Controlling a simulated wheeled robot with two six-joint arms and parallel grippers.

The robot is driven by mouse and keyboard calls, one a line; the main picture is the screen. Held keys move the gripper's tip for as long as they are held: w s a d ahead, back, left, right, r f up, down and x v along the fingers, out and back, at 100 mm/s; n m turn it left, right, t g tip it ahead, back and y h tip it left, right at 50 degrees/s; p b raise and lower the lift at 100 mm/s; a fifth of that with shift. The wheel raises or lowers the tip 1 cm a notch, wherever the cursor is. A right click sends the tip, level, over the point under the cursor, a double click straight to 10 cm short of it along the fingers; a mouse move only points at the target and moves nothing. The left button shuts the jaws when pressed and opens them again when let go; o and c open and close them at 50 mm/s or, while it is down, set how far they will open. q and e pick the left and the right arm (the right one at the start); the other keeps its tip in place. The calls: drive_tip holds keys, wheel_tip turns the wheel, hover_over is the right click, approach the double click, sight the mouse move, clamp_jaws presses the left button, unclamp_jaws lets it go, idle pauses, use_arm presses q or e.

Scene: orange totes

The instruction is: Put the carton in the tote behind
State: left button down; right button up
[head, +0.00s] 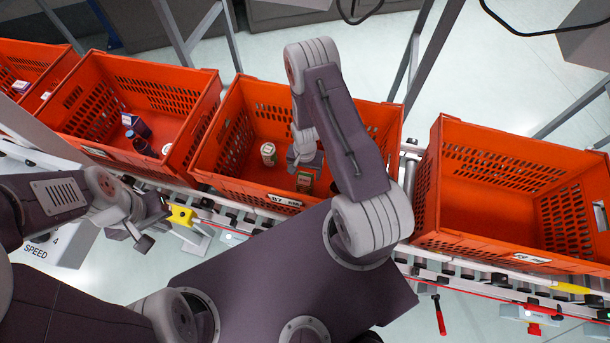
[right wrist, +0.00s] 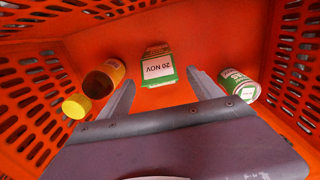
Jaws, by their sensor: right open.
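The green carton (right wrist: 157,66) with a white "20 NOV" label lies in the middle orange tote (head: 240,192). In the head view the carton (head: 304,183) shows near the tote's front wall, partly hidden by my right arm. My right gripper (right wrist: 160,95) is inside this tote, open. In the wrist view the carton lies beyond and between its fingertips, not gripped. In the head view the right gripper (head: 305,160) is partly covered by my arm. My left gripper (head: 140,235) hangs at the left, outside the totes, and its jaw opening is unclear.
A green-and-white can (right wrist: 238,86) and a brown bottle with yellow cap (right wrist: 103,78) flank the gripper. The right tote (head: 500,205) looks empty. The left tote (head: 95,140) holds several small items. Another tote (head: 40,60) stands far left. Tote walls rise around my right gripper.

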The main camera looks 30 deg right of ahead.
wheel_tip(320, 180, up, 8)
drive_tip(key=shift+r+p, duration=0.15)
drive_tip(key=shift+p, duration=0.3)
drive_tip(key=s+a+r+n, duration=0.2)
drive_tip(key=s+r+n, duration=0.2)
drive_tip(key=r, duration=0.5)
drive_tip(key=s+a+r+n+t, duration=0.1)
drive_tip(key=s+a+r+n, duration=0.2)
drive_tip(key=r, duration=0.7)
drive_tip(key=shift+s+r+n, duration=0.2)
drive_tip(key=shift+s+n, duration=0.45)
drive_tip(key=shift+n, duration=0.05)
drive_tip(key=shift+a, duration=0.15)
drive_tip(key=shift+r+p, duration=0.5)
